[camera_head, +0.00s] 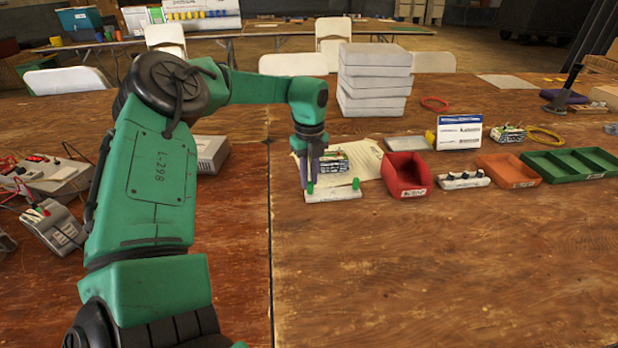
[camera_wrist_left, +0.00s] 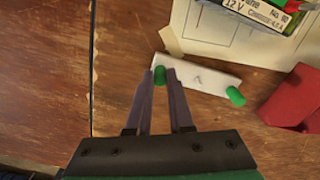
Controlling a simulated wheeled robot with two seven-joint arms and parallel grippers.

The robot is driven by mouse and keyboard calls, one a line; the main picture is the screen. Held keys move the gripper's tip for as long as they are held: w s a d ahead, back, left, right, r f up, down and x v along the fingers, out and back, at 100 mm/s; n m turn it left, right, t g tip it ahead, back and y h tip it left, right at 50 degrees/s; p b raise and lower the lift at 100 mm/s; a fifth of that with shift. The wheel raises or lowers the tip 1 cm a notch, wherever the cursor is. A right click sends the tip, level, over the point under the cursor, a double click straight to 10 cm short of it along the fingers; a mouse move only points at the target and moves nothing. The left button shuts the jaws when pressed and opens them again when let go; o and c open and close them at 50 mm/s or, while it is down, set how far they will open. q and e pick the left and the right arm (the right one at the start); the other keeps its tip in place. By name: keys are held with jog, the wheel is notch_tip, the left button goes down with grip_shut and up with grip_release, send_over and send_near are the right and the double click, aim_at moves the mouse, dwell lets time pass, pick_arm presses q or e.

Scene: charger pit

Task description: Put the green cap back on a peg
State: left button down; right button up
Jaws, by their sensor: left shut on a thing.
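A white block (camera_head: 333,194) lies on the table in front of a sheet of paper; it also shows in the wrist view (camera_wrist_left: 207,77). My left gripper (camera_head: 309,184) points down at its left end and is shut on a green cap (camera_wrist_left: 160,74), which sits between the fingertips. I cannot tell whether this cap touches a peg; the fingers hide what is under it. A second green cap (camera_head: 356,183) is at the block's right end, also seen in the wrist view (camera_wrist_left: 236,96). My right gripper is out of view.
A red bin (camera_head: 406,174) stands right of the block. A white strip with black caps (camera_head: 463,180), an orange tray (camera_head: 509,170) and a green tray (camera_head: 570,164) lie farther right. A battery pack (camera_head: 332,161) is behind the block. The table's front right is clear.

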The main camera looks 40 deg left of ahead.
aim_at(310, 181)
pick_arm(q)
jog(key=shift+w, duration=0.1)
jog(key=c, duration=0.7)
grip_release()
jog(key=shift+c, duration=0.2)
jog(key=shift+o, duration=1.1)
jog(key=shift+r+p, duration=2.45)
jog(key=shift+r, duration=1.3)
